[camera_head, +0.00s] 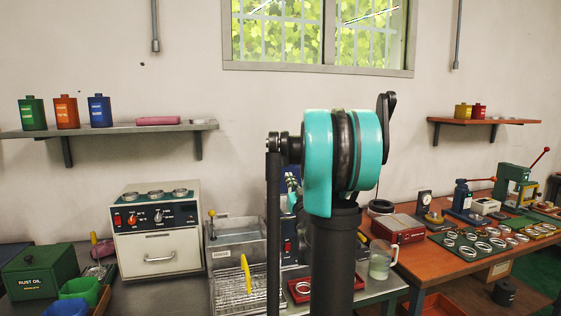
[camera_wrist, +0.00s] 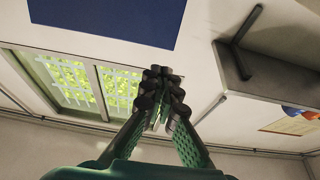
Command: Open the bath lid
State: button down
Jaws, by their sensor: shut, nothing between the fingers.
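A grey metal bath (camera_head: 222,265) with a small label on its front stands on the bench left of my arm in the head view. Its top looks covered by a flat grey lid (camera_head: 236,240), with a small orange-tipped knob or lever (camera_head: 211,214) at its back left. My arm hides the right side of this area. My gripper (camera_wrist: 162,90) shows in the wrist view, its two fingers shut together with nothing between them. It points up toward the window and wall, away from the bench.
A wire basket with a yellow handle (camera_head: 246,274) stands in front of the bath. A white oven (camera_head: 157,245) is left of it, and a green rust oil box (camera_head: 40,272) farther left. A glass beaker (camera_head: 381,262) stands right of my arm. An orange-topped table (camera_head: 430,262) holds several rings.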

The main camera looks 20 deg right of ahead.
aim_at(278, 153)
jog(key=x, duration=1.4)
jog(key=shift+r, duration=0.1)
jog(key=shift+w, duration=0.1)
jog(key=x, duration=0.8)
jog(key=shift+a, duration=0.1)
